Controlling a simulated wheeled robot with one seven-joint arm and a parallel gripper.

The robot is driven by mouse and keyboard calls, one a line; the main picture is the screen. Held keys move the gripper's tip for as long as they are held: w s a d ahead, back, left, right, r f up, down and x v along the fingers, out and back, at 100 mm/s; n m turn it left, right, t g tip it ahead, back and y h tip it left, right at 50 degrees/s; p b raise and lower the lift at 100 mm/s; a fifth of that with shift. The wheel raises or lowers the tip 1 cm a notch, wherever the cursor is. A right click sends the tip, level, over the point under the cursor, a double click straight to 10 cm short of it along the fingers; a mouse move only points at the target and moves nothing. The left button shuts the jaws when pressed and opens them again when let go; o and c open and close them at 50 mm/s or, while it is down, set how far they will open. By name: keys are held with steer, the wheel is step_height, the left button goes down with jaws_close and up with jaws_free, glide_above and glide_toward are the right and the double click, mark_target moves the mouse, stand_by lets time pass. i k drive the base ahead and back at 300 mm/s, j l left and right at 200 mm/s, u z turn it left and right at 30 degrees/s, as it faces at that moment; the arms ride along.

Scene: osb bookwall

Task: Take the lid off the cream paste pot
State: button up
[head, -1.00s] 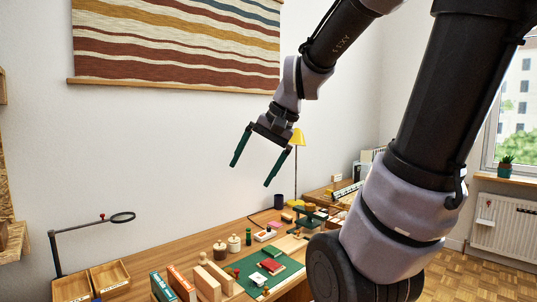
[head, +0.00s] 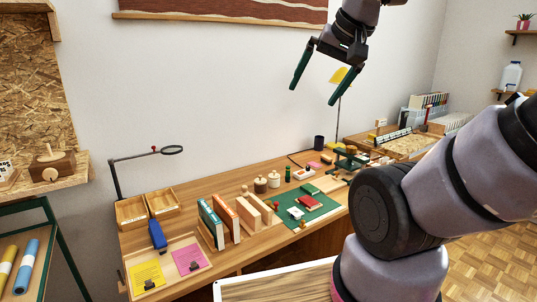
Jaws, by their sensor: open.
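The cream paste pot (head: 274,181) stands upright on the wooden desk (head: 240,256), near the middle, with its knobbed lid on top. A similar brown pot (head: 260,185) stands just to its left. My gripper (head: 313,96) is open and empty, with two dark green fingers pointing down. It is in the air well above the desk, above and right of the cream pot in the picture, and touches nothing.
Books (head: 211,223) and wooden blocks stand in front and left of the pots. A green mat (head: 294,213) with small items lies to their right. A small green bottle (head: 287,173) is close by. A magnifier arm (head: 172,150) rises at the left.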

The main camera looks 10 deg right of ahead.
mark_target(274, 176)
steer(key=i+l, duration=0.2)
steer(key=l, duration=0.2)
steer(key=i+l, duration=0.2)
steer(key=l, duration=0.2)
steer(key=i+l+u, duration=0.1)
steer(key=i+l, duration=0.15)
steer(key=l, duration=0.15)
steer(key=i+l, duration=0.2)
steer(key=l, duration=0.2)
steer(key=i+l, duration=0.2)
steer(key=l, duration=0.2)
